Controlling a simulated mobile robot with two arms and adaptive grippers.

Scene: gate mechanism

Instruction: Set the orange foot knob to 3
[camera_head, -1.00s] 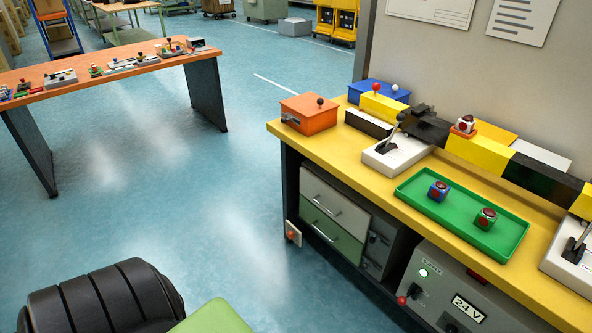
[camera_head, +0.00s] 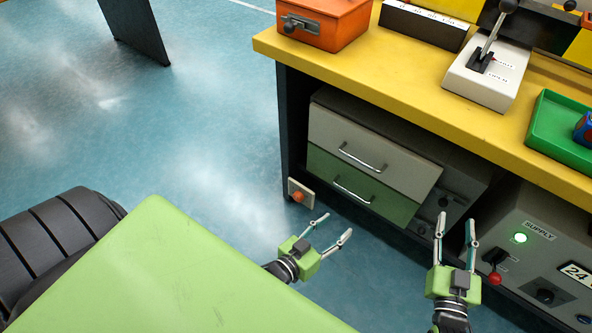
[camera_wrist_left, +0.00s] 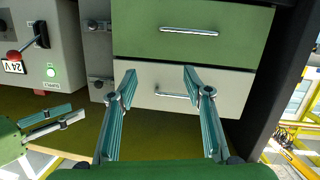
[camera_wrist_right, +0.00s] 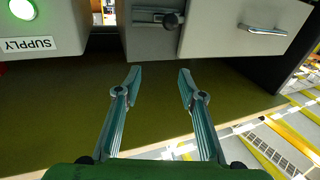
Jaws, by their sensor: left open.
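The orange foot knob (camera_head: 297,197) is a small round knob on a pale plate (camera_head: 306,190) low at the desk's left leg. Any numbers on the plate are too small to read. The knob does not show in either wrist view. My left gripper (camera_head: 334,224) is open and empty, to the right of the knob and apart from it. In the left wrist view its open fingers (camera_wrist_left: 160,75) are before the drawers. My right gripper (camera_head: 455,220) is open and empty, farther right before the cabinet. Its open fingers (camera_wrist_right: 159,72) show in the right wrist view.
The yellow desk (camera_head: 385,80) carries an orange box (camera_head: 325,22), a lever unit (camera_head: 488,75) and a green tray (camera_head: 548,130). Below are a drawer unit (camera_head: 372,165) and a supply box (camera_head: 545,255) with a red-tipped lever (camera_head: 495,278).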

